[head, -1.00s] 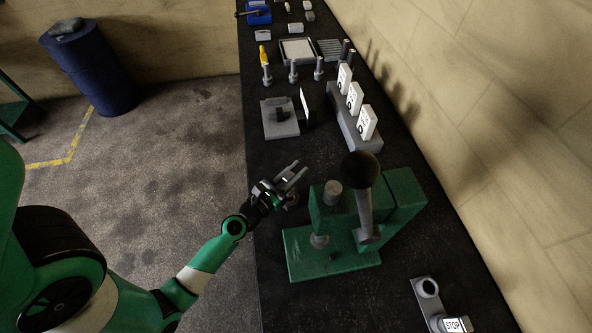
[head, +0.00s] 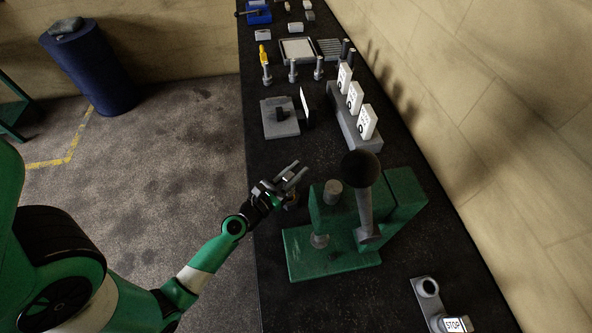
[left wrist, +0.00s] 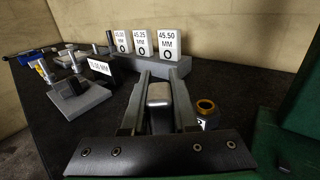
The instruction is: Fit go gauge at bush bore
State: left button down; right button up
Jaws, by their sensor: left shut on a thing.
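My left gripper (head: 291,173) is low over the bench, left of the green press. In the left wrist view its two fingers (left wrist: 158,98) are shut on a grey metal piece (left wrist: 158,91) with a rounded top. Its lower part is hidden, and I cannot tell whether it is the go gauge. A brass-coloured ring (left wrist: 205,107) on a dark body, perhaps the bush, sits just right of the fingers, apart from the held piece. In the head view it is mostly hidden by the gripper. My right gripper is not in view.
The green press (head: 330,250) with its black-knobbed lever (head: 362,170) stands close right of the gripper. A grey rack with 45.00, 45.25 and 45.50 MM labels (head: 354,98) stands beyond. A grey plate fixture (head: 279,118) lies on the bench (head: 275,155). A STOP button box (head: 433,300) is near.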

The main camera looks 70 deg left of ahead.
pick_arm(q)
jog(key=shift+f+b, duration=1.55)
jog(key=shift+f, duration=0.1)
jog(key=c, duration=0.6)
grip_release()
jog(key=shift+s, duration=0.1)
jog(key=b+v, duration=0.4)
jog(key=v, duration=0.7)
jog(key=shift+s+d, duration=0.2)
